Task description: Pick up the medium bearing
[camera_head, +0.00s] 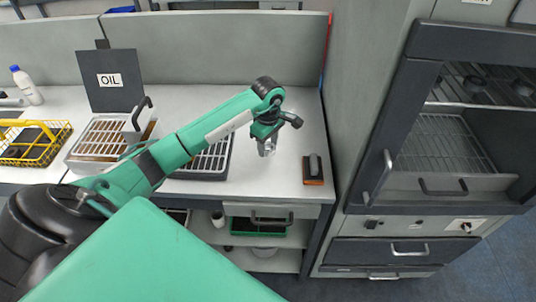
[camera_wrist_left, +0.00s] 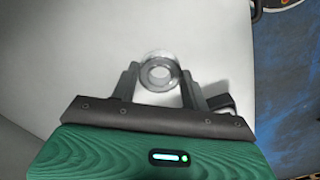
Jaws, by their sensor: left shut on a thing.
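My left gripper (camera_head: 267,143) is over the white worktop (camera_head: 260,185), right of the wire rack trays. In the left wrist view its two fingers (camera_wrist_left: 160,84) are closed on the sides of a round metal bearing (camera_wrist_left: 160,59) with a central hole. The bearing shows as a small grey shape below the gripper in the head view (camera_head: 267,151). I cannot judge its height above the worktop or compare its size with other bearings. My right gripper is not in view.
A dark device with an orange base (camera_head: 314,171) stands on the worktop to the right. A cabinet with wire shelves (camera_head: 444,146) is further right. A dark tray with wire rack (camera_head: 208,163), OIL panel (camera_head: 111,80) and yellow basket (camera_head: 34,143) are left.

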